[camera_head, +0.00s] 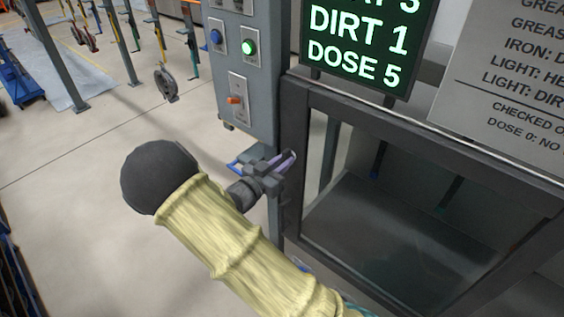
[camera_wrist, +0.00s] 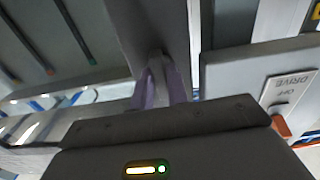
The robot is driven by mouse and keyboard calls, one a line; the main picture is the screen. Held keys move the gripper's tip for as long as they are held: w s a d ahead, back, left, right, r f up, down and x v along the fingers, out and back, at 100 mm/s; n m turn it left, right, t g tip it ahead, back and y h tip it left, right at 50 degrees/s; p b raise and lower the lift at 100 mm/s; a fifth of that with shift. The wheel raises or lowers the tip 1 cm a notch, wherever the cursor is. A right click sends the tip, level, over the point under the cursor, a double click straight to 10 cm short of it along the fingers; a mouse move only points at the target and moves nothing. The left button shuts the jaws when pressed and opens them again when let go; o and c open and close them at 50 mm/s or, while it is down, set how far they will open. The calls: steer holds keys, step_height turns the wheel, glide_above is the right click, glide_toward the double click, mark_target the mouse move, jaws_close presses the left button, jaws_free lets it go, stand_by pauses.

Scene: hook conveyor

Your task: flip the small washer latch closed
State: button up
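The washer (camera_head: 400,130) is a dark grey framed cabinet with a wide see-through front, at the right of the head view. My gripper (camera_head: 286,160) is at the left upright of the washer's frame, below the control post. In the wrist view its two purple fingers (camera_wrist: 160,88) point at a dark grey upright (camera_wrist: 152,28), and their tips come close together against it. I cannot make out the small latch; the gripper covers that spot in the head view. Whether the fingers are shut on anything is unclear.
A grey control post (camera_head: 242,75) with a blue button, a lit green button and an orange switch stands just above my gripper. The orange switch (camera_wrist: 280,122) shows close by on the right in the wrist view. A lit display (camera_head: 360,45) and a sign (camera_head: 510,75) are above the washer.

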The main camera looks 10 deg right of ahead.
steer(key=o, duration=0.3)
steer(key=b+v, duration=0.6)
steer(key=v, duration=1.1)
steer(key=shift+s+a+b, duration=0.15)
steer(key=shift+b, duration=0.15)
